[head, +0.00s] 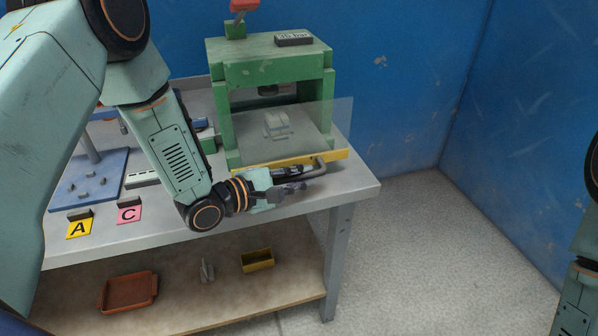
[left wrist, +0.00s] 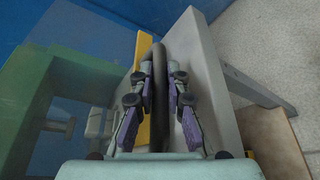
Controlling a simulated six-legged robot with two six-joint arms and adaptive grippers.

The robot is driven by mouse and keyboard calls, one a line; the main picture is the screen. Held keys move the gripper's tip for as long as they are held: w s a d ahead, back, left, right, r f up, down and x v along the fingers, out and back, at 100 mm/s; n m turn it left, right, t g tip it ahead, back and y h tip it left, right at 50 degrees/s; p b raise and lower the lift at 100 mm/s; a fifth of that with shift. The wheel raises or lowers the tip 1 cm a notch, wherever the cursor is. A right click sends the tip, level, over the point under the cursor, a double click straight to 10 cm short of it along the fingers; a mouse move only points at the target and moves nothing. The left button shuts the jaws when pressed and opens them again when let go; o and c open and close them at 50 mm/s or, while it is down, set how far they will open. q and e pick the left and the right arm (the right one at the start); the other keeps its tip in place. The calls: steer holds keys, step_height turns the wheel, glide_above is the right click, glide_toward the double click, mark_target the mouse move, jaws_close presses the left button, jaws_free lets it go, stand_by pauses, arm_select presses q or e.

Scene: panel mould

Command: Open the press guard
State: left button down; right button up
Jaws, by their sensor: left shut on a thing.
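The green press (head: 262,72) stands on the grey bench. Its guard is a clear panel (head: 338,118) in front of the opening, with a yellow rail (head: 332,156) along its bottom edge. A dark bar handle (head: 319,167) sticks out from the rail. My left gripper (head: 300,176) is shut on this handle. In the left wrist view, the fingers of my left gripper (left wrist: 158,85) lie on both sides of the handle (left wrist: 160,62), beside the yellow rail (left wrist: 142,95). A grey block (head: 276,124) shows through the panel. The guard is down. My right gripper is out of view.
A blue board (head: 75,192) and cards marked A (head: 80,229) and C (head: 129,214) lie on the bench to the left. An orange tray (head: 128,293) and a yellow bin (head: 258,260) sit on the lower shelf. The floor at right is clear.

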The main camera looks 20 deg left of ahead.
arm_select(q)
steer(key=s+d, duration=0.4)
steer(key=s, duration=0.2)
steer(key=shift+p, duration=0.4)
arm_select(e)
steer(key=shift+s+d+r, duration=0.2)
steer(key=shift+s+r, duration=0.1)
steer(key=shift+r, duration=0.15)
arm_select(q)
steer(key=shift+f, duration=0.15)
steer(key=c, duration=1.3)
jaws_free()
steer(key=shift+c, duration=0.2)
steer(key=shift+a, duration=0.1)
steer(key=v, duration=1.2)
